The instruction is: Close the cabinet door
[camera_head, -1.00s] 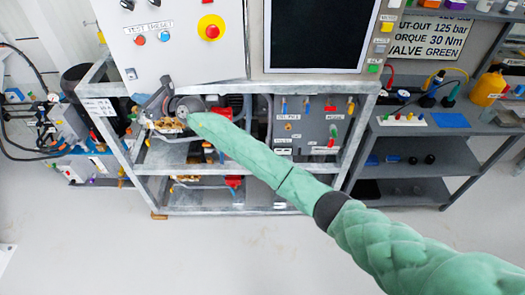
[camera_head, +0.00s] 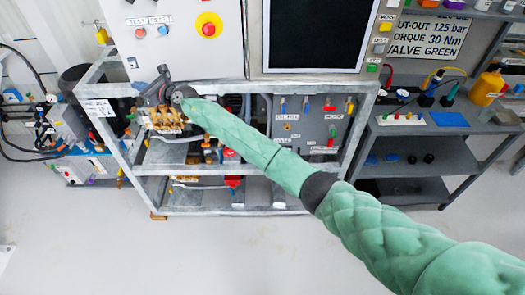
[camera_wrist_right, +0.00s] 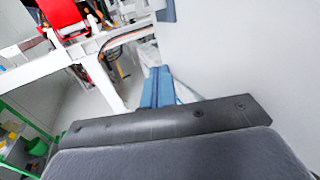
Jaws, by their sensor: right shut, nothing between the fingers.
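The cabinet door (camera_head: 178,50) is the pale panel at the upper left, with a red emergency-stop button on yellow, two small buttons and a latch near its left edge. Its lower edge slants slightly against the frame; how wide a gap is left behind it is hidden. My right gripper (camera_head: 158,84) is at the door's lower left edge, shut and empty. In the right wrist view, the blue-grey shut fingers (camera_wrist_right: 158,88) point along a broad pale surface on the right, probably the door; contact cannot be told. My left gripper is not in view.
A metal frame (camera_head: 150,190) under the cabinet holds brass pump parts (camera_head: 168,119) and a grey valve panel (camera_head: 310,120). A dark screen (camera_head: 318,35) is right of the door. Grey shelves (camera_head: 420,160) stand at the right. The floor in front is clear.

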